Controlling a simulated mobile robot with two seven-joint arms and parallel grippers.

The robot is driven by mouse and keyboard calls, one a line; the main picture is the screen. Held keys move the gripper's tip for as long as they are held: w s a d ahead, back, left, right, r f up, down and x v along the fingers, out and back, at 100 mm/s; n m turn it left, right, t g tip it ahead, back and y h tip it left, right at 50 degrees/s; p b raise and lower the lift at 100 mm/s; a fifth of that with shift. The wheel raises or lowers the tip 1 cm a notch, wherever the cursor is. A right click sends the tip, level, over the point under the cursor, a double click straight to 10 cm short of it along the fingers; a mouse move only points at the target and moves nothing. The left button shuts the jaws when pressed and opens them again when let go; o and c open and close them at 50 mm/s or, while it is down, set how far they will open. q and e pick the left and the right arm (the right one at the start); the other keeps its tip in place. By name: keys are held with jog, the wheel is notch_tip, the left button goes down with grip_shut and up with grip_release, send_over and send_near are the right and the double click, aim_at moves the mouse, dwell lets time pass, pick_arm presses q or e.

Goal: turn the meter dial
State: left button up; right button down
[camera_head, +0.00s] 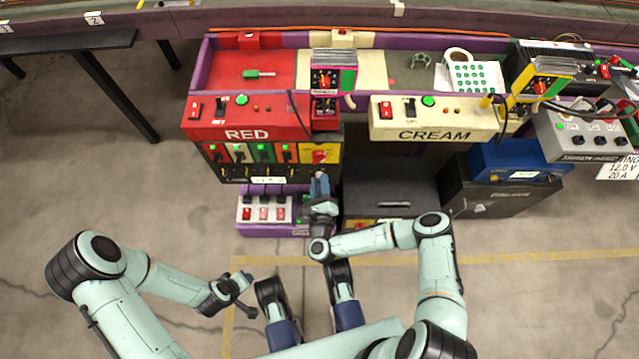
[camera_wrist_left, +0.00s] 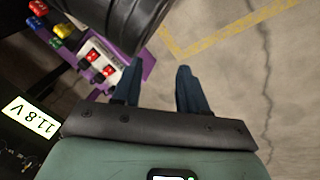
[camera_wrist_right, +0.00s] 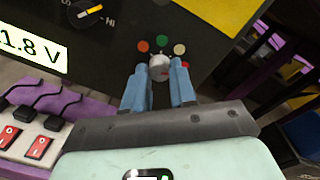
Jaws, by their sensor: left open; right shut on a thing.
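The meter dial (camera_wrist_right: 157,66) is a small round silver knob on a dark panel, ringed by orange, green, cream and red dots. A small red mark shows on it; its exact pointing is hard to tell. My right gripper (camera_wrist_right: 158,82) is shut on the dial, one blue finger on each side. In the head view my right gripper (camera_head: 320,183) is at the lower right of the dark panel below the RED console and hides the dial. The lit meter display (camera_wrist_right: 30,42) ends in 1.8 V. My left gripper (camera_head: 247,293) is open, empty and low at front.
A purple switch box (camera_head: 240,215) with red rocker switches stands just left of my right gripper. A dark cabinet (camera_head: 385,180) stands to its right. A black knob with a yellow pointer (camera_wrist_right: 90,10) is above left of the dial. The floor around my left gripper is clear.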

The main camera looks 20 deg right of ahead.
pick_arm(q)
jog(key=shift+s+a+f, duration=0.1)
jog(key=shift+s+f, duration=0.45)
jog(key=shift+s, duration=0.05)
pick_arm(e)
jog(key=shift+w+r+m, duration=0.15)
jog(key=shift+m, duration=0.55)
jog(key=c, duration=0.9)
grip_release()
